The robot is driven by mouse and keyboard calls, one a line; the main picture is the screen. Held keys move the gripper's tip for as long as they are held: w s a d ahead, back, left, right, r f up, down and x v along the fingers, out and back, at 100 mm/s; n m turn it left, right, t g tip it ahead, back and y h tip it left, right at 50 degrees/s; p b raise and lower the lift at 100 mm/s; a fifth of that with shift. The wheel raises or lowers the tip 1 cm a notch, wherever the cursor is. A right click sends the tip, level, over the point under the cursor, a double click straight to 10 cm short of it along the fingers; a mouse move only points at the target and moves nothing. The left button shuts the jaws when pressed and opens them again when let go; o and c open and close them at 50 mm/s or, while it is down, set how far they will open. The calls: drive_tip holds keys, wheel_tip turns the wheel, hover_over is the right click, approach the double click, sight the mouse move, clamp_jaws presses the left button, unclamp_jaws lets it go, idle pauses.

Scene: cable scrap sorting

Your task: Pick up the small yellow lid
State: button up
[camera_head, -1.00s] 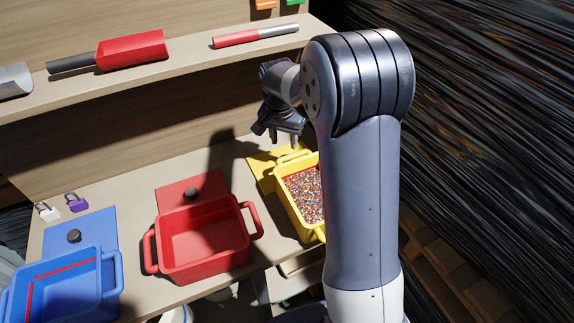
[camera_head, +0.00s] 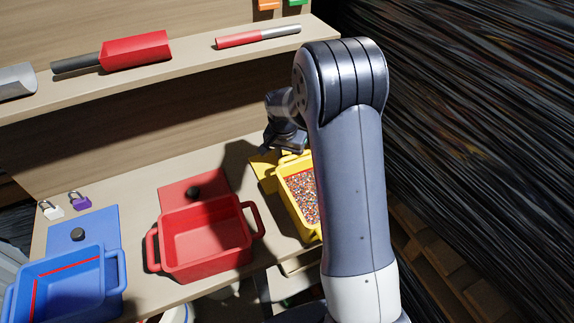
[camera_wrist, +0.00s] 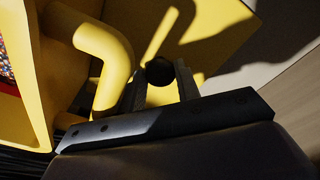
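The small yellow lid (camera_head: 262,172) lies flat on the workbench behind the yellow bin, partly hidden by my gripper (camera_head: 287,144). In the wrist view the lid (camera_wrist: 210,38) fills the upper middle, with a dark round knob (camera_wrist: 159,71) on it. My gripper (camera_wrist: 160,86) is open. Its two fingers stand left and right of the knob in that view, with a gap on each side. I cannot tell whether the fingertips reach down to the knob's level. Shadow falls across the lid.
The yellow bin (camera_head: 286,204), full of colourful granules, stands close beside the lid; its handle (camera_wrist: 112,62) is near my left finger. A red bin (camera_head: 205,240) with a red lid (camera_head: 205,182) and a blue bin (camera_head: 65,290) stand left. A shelf (camera_head: 190,72) runs above.

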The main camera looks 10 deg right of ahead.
drive_tip(key=c, duration=0.5)
drive_tip(key=shift+r, duration=0.15)
